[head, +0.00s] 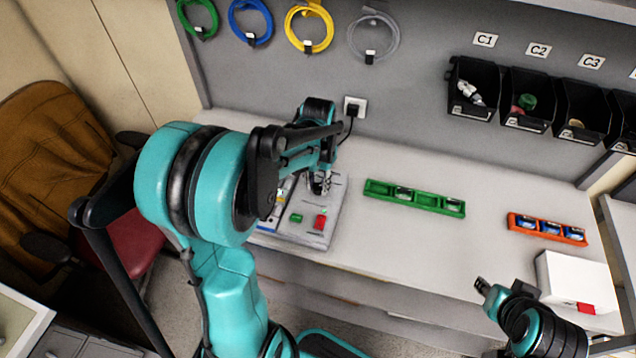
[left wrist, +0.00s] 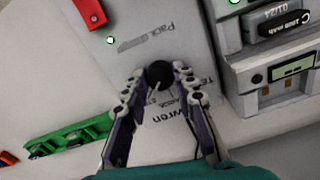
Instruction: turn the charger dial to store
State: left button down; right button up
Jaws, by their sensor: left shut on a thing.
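The charger (head: 309,234) is a light grey panel on the bench in the head view, partly hidden by my left arm. In the left wrist view its grey face (left wrist: 178,60) carries printed words, partly covered. The dial (left wrist: 159,74) is a round black knob with a pale pointer line. My left gripper (left wrist: 160,85) is shut on the dial, with one finger on each side of it. In the head view my left gripper (head: 319,184) is over the charger. My right gripper (head: 484,288) is at the lower right, away from the charger; its fingers are too small to read.
A green tray (head: 416,198) and an orange tray (head: 547,228) hold small packs on the bench. A white box (head: 575,280) stands at the front right. Black bins (head: 473,89) hang on the wall. A wall socket (head: 355,106) is behind my left gripper. The bench between the trays is clear.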

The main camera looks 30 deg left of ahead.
aim_at(318, 187)
dwell(0.3)
pick_arm(q)
jog(key=c, duration=1.2)
grip_release()
notch_tip(318, 187, up, 12)
